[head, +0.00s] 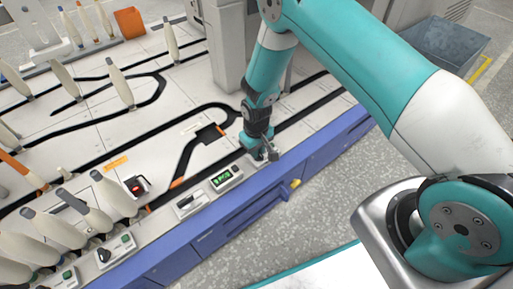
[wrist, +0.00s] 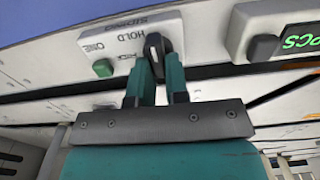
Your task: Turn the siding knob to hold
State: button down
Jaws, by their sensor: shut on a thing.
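The siding knob (wrist: 154,46) is a black knob on a light grey panel (wrist: 112,42) with the words SIDING, HOLD and ONE. My gripper (wrist: 155,68) is shut on the knob, with its teal fingers on either side of it. A green button (wrist: 103,68) sits on the same panel, left of the knob in the wrist view. In the head view my gripper (head: 262,152) is down at the table's front edge and hides most of this panel. I cannot tell for certain which word the knob points at.
A counter box with a green display (head: 222,178) stands close to my gripper; it also shows in the wrist view (wrist: 275,32). Other small panels (head: 190,203) line the blue front edge (head: 300,155). Several bobbins (head: 120,83) stand on the black-tracked table.

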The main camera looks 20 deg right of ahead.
dwell(0.3)
jog(key=c, duration=1.1)
grip_release()
jog(key=shift+r, duration=0.15)
notch_tip(320, 180, up, 17)
jog(key=p, duration=0.5)
jog(key=shift+r, duration=0.1)
jog(key=shift+r, duration=0.1)
